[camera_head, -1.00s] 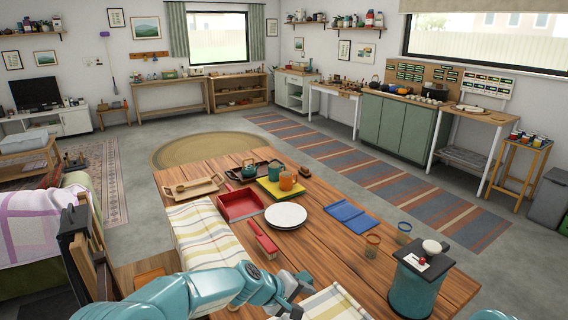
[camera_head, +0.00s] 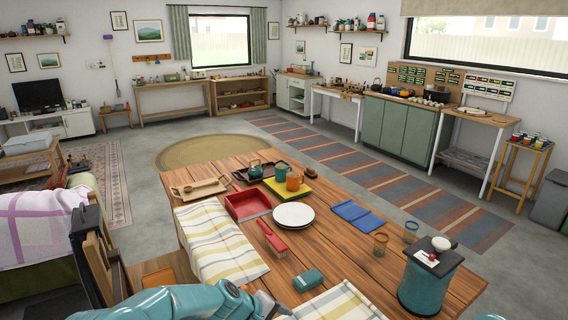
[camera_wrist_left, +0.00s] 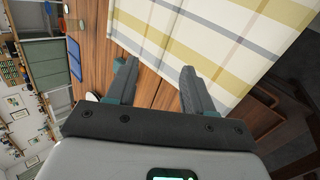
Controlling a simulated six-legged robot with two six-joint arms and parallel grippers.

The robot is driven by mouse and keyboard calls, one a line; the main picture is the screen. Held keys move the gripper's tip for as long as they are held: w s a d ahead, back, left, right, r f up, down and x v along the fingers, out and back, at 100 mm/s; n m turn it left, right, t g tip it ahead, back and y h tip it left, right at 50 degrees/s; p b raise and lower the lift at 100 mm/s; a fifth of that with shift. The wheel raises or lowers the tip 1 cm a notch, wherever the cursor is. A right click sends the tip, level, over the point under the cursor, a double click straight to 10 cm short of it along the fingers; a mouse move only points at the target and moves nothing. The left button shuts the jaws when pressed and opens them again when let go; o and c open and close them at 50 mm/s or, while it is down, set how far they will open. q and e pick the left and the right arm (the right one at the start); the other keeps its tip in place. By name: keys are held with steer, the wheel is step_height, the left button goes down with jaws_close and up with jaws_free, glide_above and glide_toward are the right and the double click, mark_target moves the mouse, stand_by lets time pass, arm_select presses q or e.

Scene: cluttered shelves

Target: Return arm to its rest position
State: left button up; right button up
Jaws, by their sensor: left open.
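My teal left arm comes in low at the bottom of the head view, over the near left edge of the wooden table (camera_head: 345,262). Behind the fingers are the wooden tabletop and a yellow-striped cloth (camera_wrist_left: 210,35). My right gripper is not in view.
The table holds a striped cloth (camera_head: 215,240), red tray (camera_head: 232,206), white plate (camera_head: 294,215), red brush (camera_head: 273,240), small teal block (camera_head: 308,280), blue folder (camera_head: 357,216) and teal canister (camera_head: 424,287).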

arm_select(q)
steer(key=s+a+f+g+y, duration=0.1)
steer(key=s+a+f+g, duration=0.1)
steer(key=s+a+f, duration=0.5)
steer(key=s+a+f+g+y, duration=0.1)
steer(key=s+a+f, duration=0.1)
steer(key=s+f, duration=0.7)
steer(key=s+a+m+y+b, duration=0.1)
steer(key=s+m, duration=0.4)
steer(key=s, duration=1.1)
steer(key=shift+s+f+m+g, duration=0.3)
steer(key=shift+s+f+g, duration=0.1)
